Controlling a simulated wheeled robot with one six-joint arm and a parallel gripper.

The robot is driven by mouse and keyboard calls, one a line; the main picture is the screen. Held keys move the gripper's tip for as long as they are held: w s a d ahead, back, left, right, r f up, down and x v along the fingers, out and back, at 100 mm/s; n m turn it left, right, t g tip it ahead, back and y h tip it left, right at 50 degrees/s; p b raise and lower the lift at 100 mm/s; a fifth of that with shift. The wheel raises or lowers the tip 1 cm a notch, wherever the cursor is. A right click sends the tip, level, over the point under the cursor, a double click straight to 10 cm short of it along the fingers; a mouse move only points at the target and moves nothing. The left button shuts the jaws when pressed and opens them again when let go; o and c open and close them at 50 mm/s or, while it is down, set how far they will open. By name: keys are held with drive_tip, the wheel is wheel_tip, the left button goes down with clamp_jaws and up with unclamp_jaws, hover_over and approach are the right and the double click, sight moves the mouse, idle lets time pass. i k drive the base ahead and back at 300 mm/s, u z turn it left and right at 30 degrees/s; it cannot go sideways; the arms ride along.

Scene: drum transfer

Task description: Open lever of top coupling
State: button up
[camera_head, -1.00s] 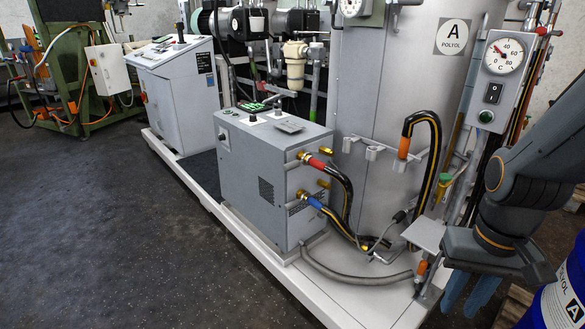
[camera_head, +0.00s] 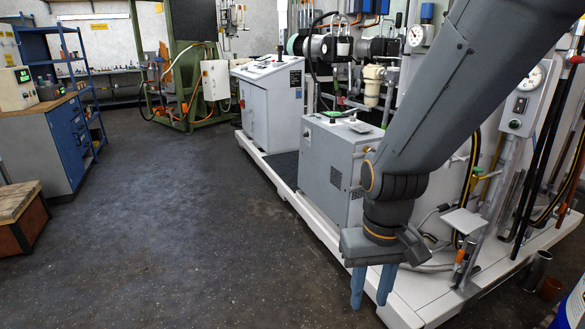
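The grey unit (camera_head: 328,175) that carries the hose couplings stands on the white platform, right of the picture's middle. My arm hangs in front of its right side. The top coupling and its lever cannot be made out; my arm covers that area. My gripper (camera_head: 372,288) is below and in front of the unit, pointing down over the platform's front edge. Its two blue fingers are apart with nothing seen between them, and it touches no coupling.
The white platform (camera_head: 405,312) runs along the right. A small grey plate (camera_head: 467,222) on a post and gauge panel (camera_head: 522,100) are right of my arm. A steel cylinder (camera_head: 537,268) stands lower right. The dark floor (camera_head: 215,210) at left is open, with a blue cabinet (camera_head: 68,150) beyond.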

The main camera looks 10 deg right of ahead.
sight(355, 156)
drive_tip(key=z, duration=0.05)
drive_tip(key=k, duration=0.3)
drive_tip(key=u, duration=1.2)
drive_tip(key=i, duration=1.25)
drive_tip(key=z, duration=0.7)
drive_tip(key=i, duration=0.75)
drive_tip(key=z, duration=1.3)
drive_tip(key=i, duration=0.4)
drive_tip(key=z, duration=0.3)
